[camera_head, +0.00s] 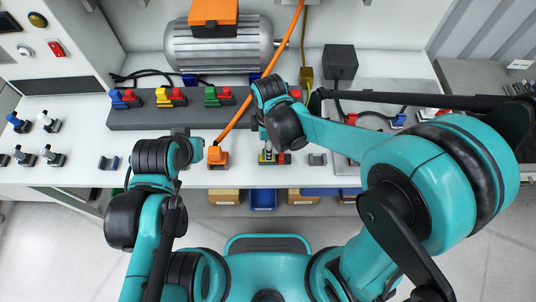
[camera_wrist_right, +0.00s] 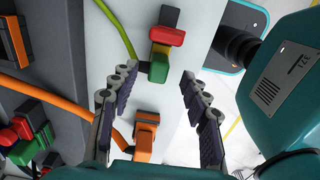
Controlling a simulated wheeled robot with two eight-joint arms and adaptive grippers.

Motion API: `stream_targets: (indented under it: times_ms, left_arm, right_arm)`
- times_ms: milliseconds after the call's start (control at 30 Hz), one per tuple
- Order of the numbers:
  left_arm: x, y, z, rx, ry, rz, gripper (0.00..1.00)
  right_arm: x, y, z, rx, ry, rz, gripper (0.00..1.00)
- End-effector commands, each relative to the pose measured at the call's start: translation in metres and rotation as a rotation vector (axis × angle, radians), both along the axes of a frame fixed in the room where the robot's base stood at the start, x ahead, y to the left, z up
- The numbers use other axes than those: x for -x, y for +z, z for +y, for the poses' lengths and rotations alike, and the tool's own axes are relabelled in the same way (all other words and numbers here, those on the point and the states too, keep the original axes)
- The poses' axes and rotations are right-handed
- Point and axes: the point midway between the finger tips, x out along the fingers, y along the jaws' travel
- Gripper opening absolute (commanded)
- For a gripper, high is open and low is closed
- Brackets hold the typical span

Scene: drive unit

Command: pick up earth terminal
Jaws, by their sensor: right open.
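A green terminal with a red part (camera_wrist_right: 160,60) stands on the white bench top. I take it for the earth terminal; in the head view its green-yellow body (camera_head: 267,157) is partly hidden under my right gripper (camera_head: 267,140). In the wrist view my right gripper (camera_wrist_right: 158,74) is open, with one finger on each side of the line to the terminal. The terminal sits just past the fingertips, with no visible contact. My left gripper (camera_head: 185,137) is over the bench to the left; its fingers are too hidden to tell their state.
An orange connector (camera_head: 218,157) with an orange cable stands left of the terminal; it also shows between the finger bases in the wrist view (camera_wrist_right: 146,135). A dark rail (camera_head: 190,115) holds several coloured terminals. A grey motor (camera_head: 218,52) stands behind. A yellow-green cable (camera_wrist_right: 117,28) runs nearby.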

Motion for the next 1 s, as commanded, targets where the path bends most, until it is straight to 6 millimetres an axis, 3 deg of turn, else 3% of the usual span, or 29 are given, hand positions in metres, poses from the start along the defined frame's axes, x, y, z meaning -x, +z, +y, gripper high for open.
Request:
stream_targets:
  times_ms: [100,233,533,567,700,733,1000]
  left_arm:
    - [0.0,-0.011,0.0,0.0,0.0,0.0,0.0]
    - [0.0,-0.016,0.0,0.0,0.0,0.0,0.0]
    - [0.0,-0.015,0.0,0.0,0.0,0.0,0.0]
    - [0.0,-0.015,0.0,0.0,0.0,0.0,0.0]
    - [0.0,-0.015,0.0,0.0,0.0,0.0,0.0]
    - [0.0,-0.016,0.0,0.0,0.0,0.0,0.0]
    - [0.0,-0.016,0.0,0.0,0.0,0.0,0.0]
  right_arm:
    - [-0.001,-0.023,0.001,0.0,-0.001,-0.001,0.47]
    - [-0.001,-0.039,0.001,0.0,-0.001,-0.001,0.47]
    - [-0.001,-0.042,0.001,0.0,-0.002,-0.001,0.47]
    - [-0.001,-0.042,0.001,0.0,-0.002,-0.001,0.41]
    - [-0.001,-0.042,0.001,0.0,-0.002,-0.001,0.04]
    - [-0.001,-0.042,0.001,-0.001,-0.002,-0.001,0.0]
    - [-0.001,-0.042,0.001,-0.001,-0.002,-0.001,0.0]
